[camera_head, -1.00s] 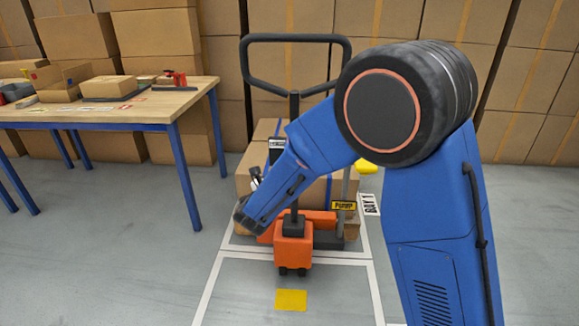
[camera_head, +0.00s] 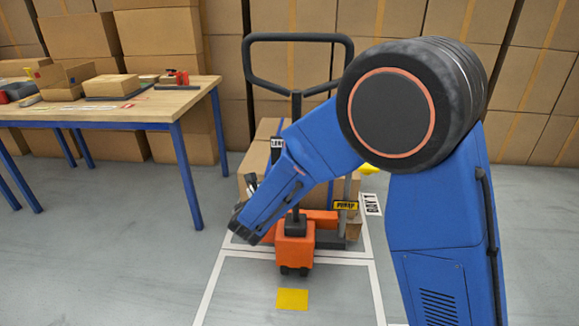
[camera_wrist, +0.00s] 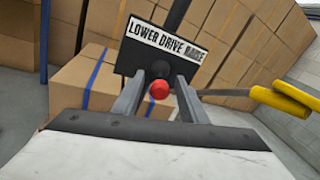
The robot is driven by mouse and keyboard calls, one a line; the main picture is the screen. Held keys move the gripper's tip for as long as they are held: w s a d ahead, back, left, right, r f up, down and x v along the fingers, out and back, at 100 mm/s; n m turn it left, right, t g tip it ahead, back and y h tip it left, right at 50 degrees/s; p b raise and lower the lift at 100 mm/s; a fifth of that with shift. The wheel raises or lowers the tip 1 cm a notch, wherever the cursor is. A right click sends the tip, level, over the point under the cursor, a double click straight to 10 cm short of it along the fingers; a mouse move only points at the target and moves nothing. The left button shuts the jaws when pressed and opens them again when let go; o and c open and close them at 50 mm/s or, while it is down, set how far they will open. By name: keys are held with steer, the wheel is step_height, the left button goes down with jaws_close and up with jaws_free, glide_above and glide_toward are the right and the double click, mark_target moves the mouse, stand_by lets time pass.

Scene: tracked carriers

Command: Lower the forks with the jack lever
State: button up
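The pallet jack (camera_head: 294,246) is orange with a tall black loop handle and stands in a white-lined floor bay. Its black plate (camera_wrist: 165,48) reads "LOWER DRIVE RAISE" in the wrist view. The red knob of the jack lever (camera_wrist: 159,89) is in front of the plate, below the lettering. My gripper (camera_wrist: 158,82) is open, its two grey fingers on either side of the knob, with gaps showing on both sides. Whether the knob lies fully between the fingertips in depth I cannot tell. In the head view my arm hides the lever, and the forks are hidden too.
A yellow-ended pump handle (camera_wrist: 285,100) sticks out to the right of the plate. Strapped cartons (camera_wrist: 92,80) stand behind the jack. A wooden table (camera_head: 140,112) is at left, stacked boxes fill the back, and a yellow floor mark (camera_head: 292,299) lies in front.

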steer(key=v, duration=1.3)
steer(key=shift+s, duration=0.4)
steer(key=shift+a, duration=0.1)
